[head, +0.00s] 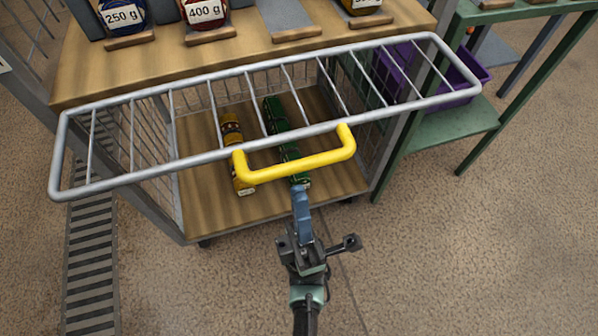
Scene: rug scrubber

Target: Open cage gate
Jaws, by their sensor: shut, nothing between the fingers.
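The cage gate (140,167) is a grey metal barred frame. It spans the front of the trolley, below the upper wooden shelf and above the lower one. Its yellow handle (300,171) is fixed to its near long bar. From this single view I cannot tell how far the gate is swung. My gripper (301,190) is shut and empty, with its blue fingers pointing up the picture.
A yellow-brown item (232,135) and a green item (276,115) lie on the lower wooden shelf (200,185). Labelled rolls, one a 400 g roll (206,18), sit on the upper shelf. A green rack (440,125) with a purple bin (470,75) stands right.

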